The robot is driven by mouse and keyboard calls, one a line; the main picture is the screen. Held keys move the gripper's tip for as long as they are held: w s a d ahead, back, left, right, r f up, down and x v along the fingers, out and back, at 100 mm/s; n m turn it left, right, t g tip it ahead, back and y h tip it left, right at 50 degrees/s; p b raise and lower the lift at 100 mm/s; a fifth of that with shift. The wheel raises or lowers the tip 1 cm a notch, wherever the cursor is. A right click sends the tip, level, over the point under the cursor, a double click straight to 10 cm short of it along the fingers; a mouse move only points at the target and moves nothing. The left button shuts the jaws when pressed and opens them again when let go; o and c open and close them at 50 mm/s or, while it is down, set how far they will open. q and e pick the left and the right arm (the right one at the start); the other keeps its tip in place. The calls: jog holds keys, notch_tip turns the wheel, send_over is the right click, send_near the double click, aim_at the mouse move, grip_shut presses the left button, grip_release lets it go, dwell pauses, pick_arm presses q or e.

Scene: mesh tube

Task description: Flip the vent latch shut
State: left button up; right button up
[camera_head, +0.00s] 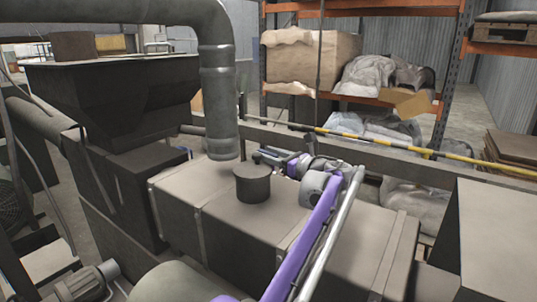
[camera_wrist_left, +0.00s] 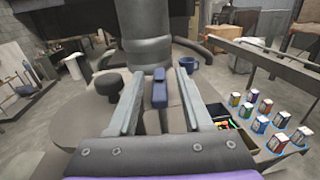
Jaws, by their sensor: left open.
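My left gripper (camera_head: 268,157) is beside the foot of the thick grey pipe (camera_head: 218,85) in the head view. It is small there, and the latch cannot be made out. In the left wrist view my left gripper (camera_wrist_left: 158,88) is open, its two grey fingers apart. A narrow dark blue lever-like piece (camera_wrist_left: 159,92) shows between the fingers, in front of the pipe (camera_wrist_left: 147,45); it may be the vent latch. I cannot tell whether a finger touches it. My right gripper is in neither view.
A short dark round cap (camera_head: 252,183) stands on the grey duct box (camera_head: 240,222), close to my left gripper. A yellow-black rail (camera_head: 400,146) runs behind.

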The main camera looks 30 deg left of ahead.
pick_arm(q)
jog(key=shift+c, duration=0.2)
grip_shut()
jog(key=shift+s+m+t+b, duration=0.1)
jog(key=shift+m+t+b, duration=0.45)
jog(key=shift+t, duration=0.35)
jog(key=shift+m+t+h, duration=0.6)
jog(key=shift+m+t, duration=0.15)
jog(key=shift+t, duration=0.55)
jog(key=shift+o, duration=0.2)
grip_release()
